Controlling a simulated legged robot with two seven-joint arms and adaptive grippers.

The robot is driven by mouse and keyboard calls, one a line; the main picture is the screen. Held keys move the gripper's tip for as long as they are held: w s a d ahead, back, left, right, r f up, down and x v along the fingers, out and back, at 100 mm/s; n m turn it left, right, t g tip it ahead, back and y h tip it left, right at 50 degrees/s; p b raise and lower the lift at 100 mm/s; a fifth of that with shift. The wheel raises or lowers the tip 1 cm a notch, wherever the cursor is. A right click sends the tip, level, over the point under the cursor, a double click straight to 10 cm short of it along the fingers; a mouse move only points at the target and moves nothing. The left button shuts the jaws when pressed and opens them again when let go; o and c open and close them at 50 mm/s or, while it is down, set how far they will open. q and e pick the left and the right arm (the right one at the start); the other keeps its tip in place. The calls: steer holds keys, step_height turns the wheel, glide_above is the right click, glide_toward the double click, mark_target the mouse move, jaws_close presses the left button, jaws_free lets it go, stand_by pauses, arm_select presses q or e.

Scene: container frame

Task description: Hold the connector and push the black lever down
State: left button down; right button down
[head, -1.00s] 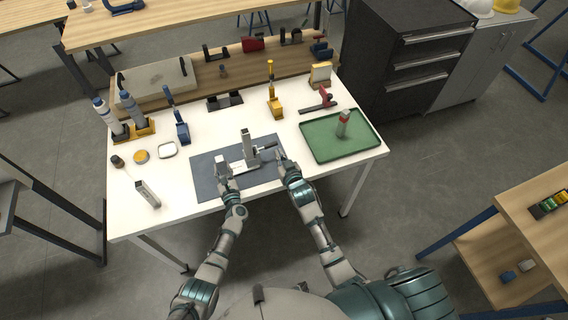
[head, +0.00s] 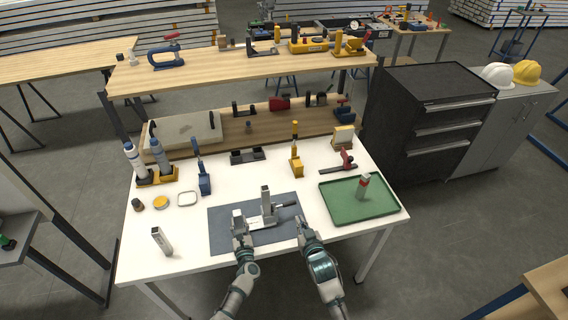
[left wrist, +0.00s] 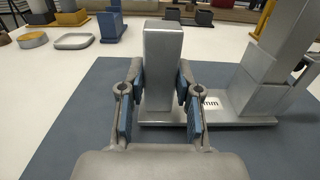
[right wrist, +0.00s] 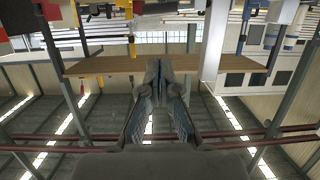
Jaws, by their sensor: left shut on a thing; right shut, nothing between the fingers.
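The connector (head: 267,201) is a grey metal piece with a tall post and a shorter post on a flat base. It stands on the dark mat (head: 222,241). The black lever (head: 287,205) sticks out from the tall post toward the right, looking roughly level. My left gripper (head: 239,232) is shut on the shorter post (left wrist: 162,62); the base and the taller part (left wrist: 275,65) show to its right. My right gripper (head: 300,222) is shut and empty, just below and near the lever's outer end in the head view; I cannot tell if they touch. It also shows in the right wrist view (right wrist: 160,72).
A green tray (head: 375,210) with a red-topped grey cylinder (head: 362,187) is at the right. A loose grey block (head: 161,241) stands left of the mat. Bottles (head: 132,158), a blue clamp (head: 203,177) and a yellow clamp (head: 296,160) stand behind.

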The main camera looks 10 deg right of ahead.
arm_select(q)
steer(key=shift+w, duration=0.15)
arm_select(e)
steer(key=w+r, duration=0.2)
steer(key=w, duration=0.4)
arm_select(q)
steer(key=shift+r, duration=0.15)
arm_select(e)
glide_above(290, 203)
steer(key=s, duration=0.2)
steer(key=f, duration=0.1)
steer(key=shift+g, duration=0.3)
steer(key=w+f, duration=0.1)
steer(key=f, duration=0.1)
steer(key=w+f, duration=0.2)
steer(key=shift+f, duration=0.15)
steer(key=shift+s+f, duration=0.4)
steer(key=shift+s, duration=0.1)
steer(key=shift+w+f, duration=0.1)
